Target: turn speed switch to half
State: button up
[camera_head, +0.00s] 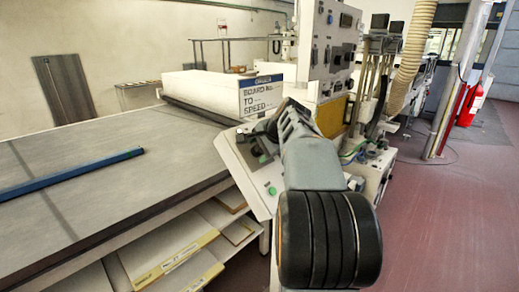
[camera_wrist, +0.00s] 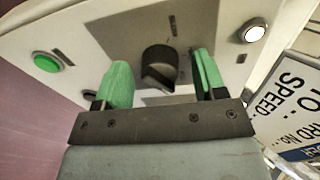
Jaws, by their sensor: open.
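The speed switch (camera_wrist: 158,68) is a black rotary knob on a pale sloping control panel (camera_wrist: 135,25) in the wrist view. Its ridge runs slantwise in that picture, and a small dark label mark lies beyond it. My gripper (camera_wrist: 160,58) is open, with one green finger on each side of the knob. A gap shows between the knob and each finger; I cannot tell how far the fingertips are from the panel face. In the head view the panel (camera_head: 235,160) is at the centre, and my arm and gripper hide much of it, including a clear view of the knob.
The panel also carries a green button (camera_wrist: 46,63) and a white round button (camera_wrist: 252,31). A white sign about board number and speed (camera_head: 262,95) stands behind the panel. A long table (camera_head: 90,185) with a blue bar (camera_head: 70,174) extends left. The floor at right is open.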

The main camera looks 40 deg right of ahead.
jog(key=shift+c, duration=0.2)
jog(key=c, duration=0.9)
jog(key=n+b, duration=0.1)
jog(key=n, duration=0.1)
jog(key=n+b, duration=0.2)
jog(key=n, duration=0.1)
jog(key=shift+s+f+n, duration=0.1)
jog(key=shift+f+n, duration=0.1)
jog(key=shift+n, duration=0.1)
jog(key=n+b, duration=0.3)
jog(key=n, duration=0.2)
jog(key=shift+n+t, duration=0.4)
jog(key=shift+r+n, duration=0.1)
jog(key=shift+n, duration=0.2)
